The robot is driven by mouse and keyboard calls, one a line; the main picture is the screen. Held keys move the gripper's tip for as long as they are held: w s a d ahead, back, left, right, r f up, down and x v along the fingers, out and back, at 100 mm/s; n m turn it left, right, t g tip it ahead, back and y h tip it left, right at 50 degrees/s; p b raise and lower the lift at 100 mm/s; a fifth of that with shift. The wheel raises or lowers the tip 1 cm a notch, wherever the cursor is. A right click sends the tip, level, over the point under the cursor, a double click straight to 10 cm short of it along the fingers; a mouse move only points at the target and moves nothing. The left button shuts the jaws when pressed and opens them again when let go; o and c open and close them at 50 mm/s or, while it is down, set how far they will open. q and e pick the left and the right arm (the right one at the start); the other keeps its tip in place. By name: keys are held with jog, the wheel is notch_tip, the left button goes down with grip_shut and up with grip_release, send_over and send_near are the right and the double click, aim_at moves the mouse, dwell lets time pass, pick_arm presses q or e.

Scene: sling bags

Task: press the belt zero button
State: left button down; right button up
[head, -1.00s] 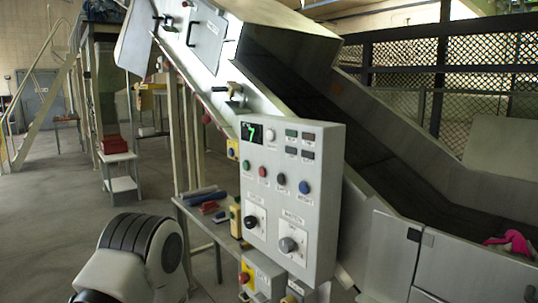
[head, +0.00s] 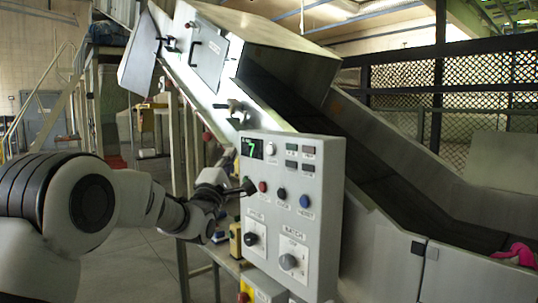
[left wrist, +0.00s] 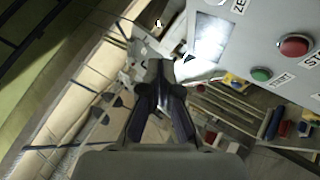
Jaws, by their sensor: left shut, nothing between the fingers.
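The grey control panel (head: 309,215) stands at the centre of the head view, with a lit display (head: 252,148) reading a green 7. A white button (head: 270,149) sits right of the display; its label is too small to read there. In the left wrist view a label starting "ZE" (left wrist: 240,5) shows beside the display (left wrist: 210,37), cut off at the top edge. My left gripper (head: 247,186) is shut and empty, below and left of the white button, covering the green button's place in the head view. In the left wrist view its closed fingertips (left wrist: 159,68) appear apart from the panel.
A red button (head: 262,187), black button (head: 281,193), blue button (head: 304,201) and two knobs share the panel. The green start button (left wrist: 262,74) shows in the left wrist view. The inclined conveyor (head: 375,155) rises behind, with a pink item (head: 517,254) at lower right.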

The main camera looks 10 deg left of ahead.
aim_at(270, 149)
pick_arm(q)
jog(key=shift+w, duration=0.1)
jog(key=w+d+p, duration=0.5)
jog(key=w, duration=0.2)
jog(key=shift+d, duration=0.2)
dwell(0.3)
jog(key=shift+d, duration=0.1)
dwell(1.2)
jog(key=shift+w+d, duration=0.2)
jog(key=shift+w, duration=0.05)
